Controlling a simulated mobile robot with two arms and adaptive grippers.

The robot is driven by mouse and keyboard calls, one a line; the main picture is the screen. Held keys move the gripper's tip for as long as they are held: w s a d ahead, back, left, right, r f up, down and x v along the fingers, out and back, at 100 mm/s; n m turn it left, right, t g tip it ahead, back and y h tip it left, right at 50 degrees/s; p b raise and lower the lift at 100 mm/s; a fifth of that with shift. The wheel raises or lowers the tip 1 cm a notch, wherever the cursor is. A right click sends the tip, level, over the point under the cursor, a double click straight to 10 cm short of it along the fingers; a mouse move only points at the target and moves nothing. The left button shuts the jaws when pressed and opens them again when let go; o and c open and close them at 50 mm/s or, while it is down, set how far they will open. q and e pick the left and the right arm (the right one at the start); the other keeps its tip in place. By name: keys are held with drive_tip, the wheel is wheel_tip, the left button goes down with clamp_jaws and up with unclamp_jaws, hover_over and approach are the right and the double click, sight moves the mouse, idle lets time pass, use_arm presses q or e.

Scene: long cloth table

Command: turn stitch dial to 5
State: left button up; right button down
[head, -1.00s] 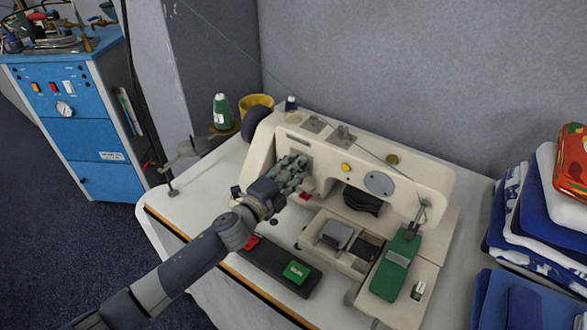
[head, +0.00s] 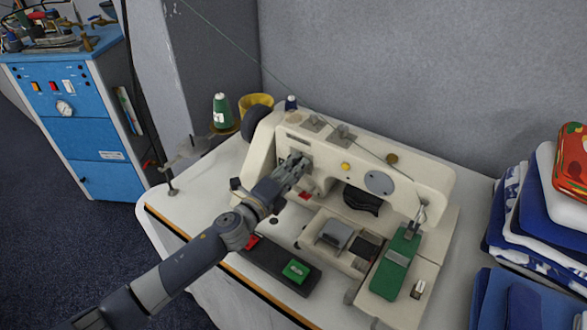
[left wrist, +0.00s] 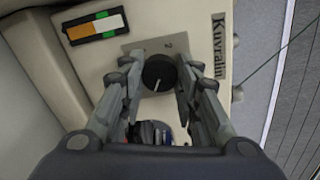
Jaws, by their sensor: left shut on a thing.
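The sewing machine (head: 330,160) is cream-coloured and stands on the white table. Its stitch dial (left wrist: 159,74) is a black round knob with a pale pointer line, on a grey plate in the left wrist view. A digit that looks like a 2 shows on the plate above the knob. My left gripper (left wrist: 160,80) has its fingers on both sides of the knob and is shut on it. In the head view my left gripper (head: 297,165) reaches the machine's front and hides the dial. My right gripper is not in view.
A black pedal-like box with a green button (head: 295,270) lies in front. Folded cloths (head: 520,220) are stacked at the right.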

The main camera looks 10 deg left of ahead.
use_arm(q)
drive_tip(key=o, duration=1.1)
drive_tip(key=shift+d, duration=0.1)
drive_tip(key=v, duration=1.2)
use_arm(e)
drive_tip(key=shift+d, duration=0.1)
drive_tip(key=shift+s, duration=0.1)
